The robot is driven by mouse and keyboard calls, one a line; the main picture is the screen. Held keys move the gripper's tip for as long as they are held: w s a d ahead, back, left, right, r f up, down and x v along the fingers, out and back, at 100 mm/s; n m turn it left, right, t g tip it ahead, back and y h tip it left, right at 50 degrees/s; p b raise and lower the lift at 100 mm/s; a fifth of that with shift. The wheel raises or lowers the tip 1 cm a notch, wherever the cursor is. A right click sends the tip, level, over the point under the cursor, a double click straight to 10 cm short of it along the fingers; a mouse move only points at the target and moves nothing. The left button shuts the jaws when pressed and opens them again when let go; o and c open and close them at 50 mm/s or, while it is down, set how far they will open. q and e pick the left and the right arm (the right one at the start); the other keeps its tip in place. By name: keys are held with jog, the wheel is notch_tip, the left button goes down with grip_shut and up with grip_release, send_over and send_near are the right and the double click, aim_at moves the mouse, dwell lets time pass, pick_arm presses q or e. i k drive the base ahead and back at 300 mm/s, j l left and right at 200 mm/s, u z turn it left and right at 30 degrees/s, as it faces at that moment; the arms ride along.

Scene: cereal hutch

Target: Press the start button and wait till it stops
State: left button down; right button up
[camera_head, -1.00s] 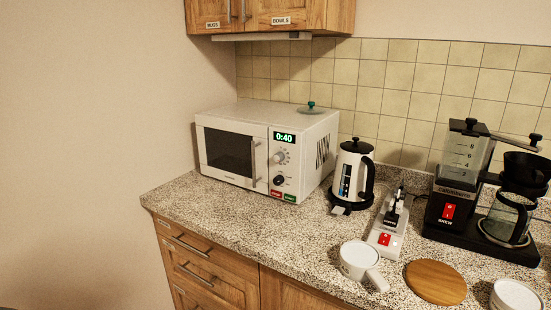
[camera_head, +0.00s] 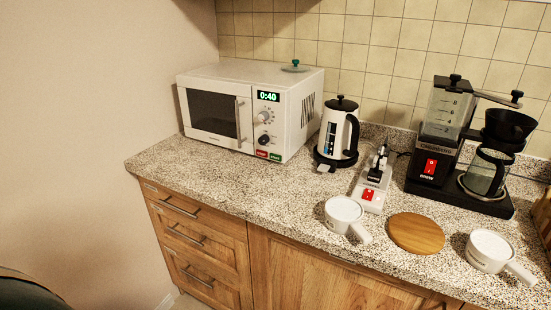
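A white microwave (camera_head: 250,108) stands at the left end of the speckled counter, its door shut. Its display (camera_head: 268,96) reads 0:40 in green. Two knobs are below the display. At the bottom of the panel are a red button (camera_head: 262,154) and a green button (camera_head: 275,156); their lettering is too small to read surely. Neither of my grippers is in view.
A kettle (camera_head: 336,132), a power strip with a red switch (camera_head: 368,196) and a coffee maker (camera_head: 437,150) stand right of the microwave. Two white cups (camera_head: 343,212) (camera_head: 490,250) and a round wooden board (camera_head: 416,233) lie nearer the front edge. A lid (camera_head: 295,68) rests on the microwave.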

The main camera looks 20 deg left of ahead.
aim_at(277, 157)
jog(key=j+z, duration=0.3)
jog(key=j, duration=0.35)
jog(key=j+z, duration=0.3)
jog(key=j, duration=0.4)
